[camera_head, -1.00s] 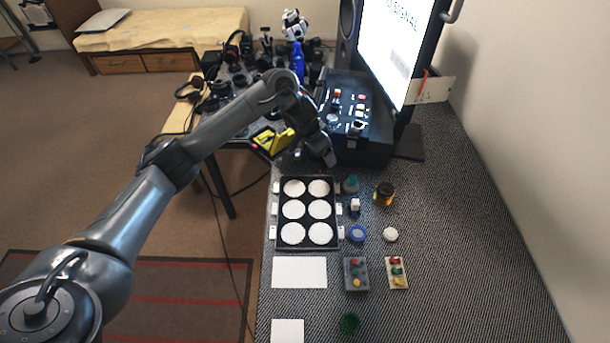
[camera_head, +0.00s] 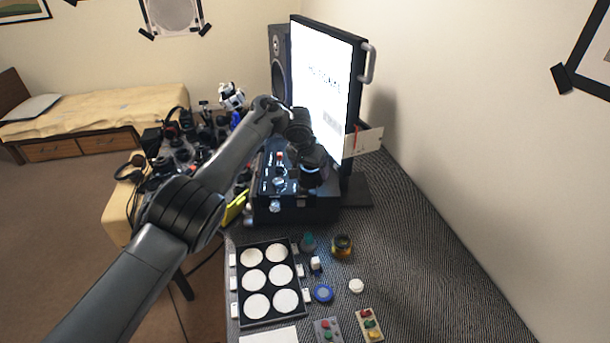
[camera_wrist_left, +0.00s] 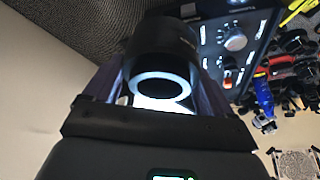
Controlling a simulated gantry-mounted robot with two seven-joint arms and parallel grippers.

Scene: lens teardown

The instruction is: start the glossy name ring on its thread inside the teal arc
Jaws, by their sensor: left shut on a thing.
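My left gripper (camera_head: 308,150) is raised in front of the black control box and the screen. It is shut on a black cylinder (camera_head: 313,176). In the left wrist view the cylinder (camera_wrist_left: 163,50) sits between the two fingers, with a pale ring around a dark opening at its near end. I cannot tell whether the glossy name ring is part of it. A black lens-like part with a yellow band (camera_head: 342,246) stands on the mat, apart from the gripper. A small teal piece (camera_head: 308,243) is left of it. No teal arc can be made out. My right gripper is not in view.
A black tray with several white round pads (camera_head: 237,303) lies on the mat. A blue ring (camera_head: 323,293), a white round piece (camera_head: 356,286) and small blocks with coloured buttons (camera_head: 368,325) are near it. The control box (camera_head: 262,205) and screen (camera_head: 325,90) stand behind.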

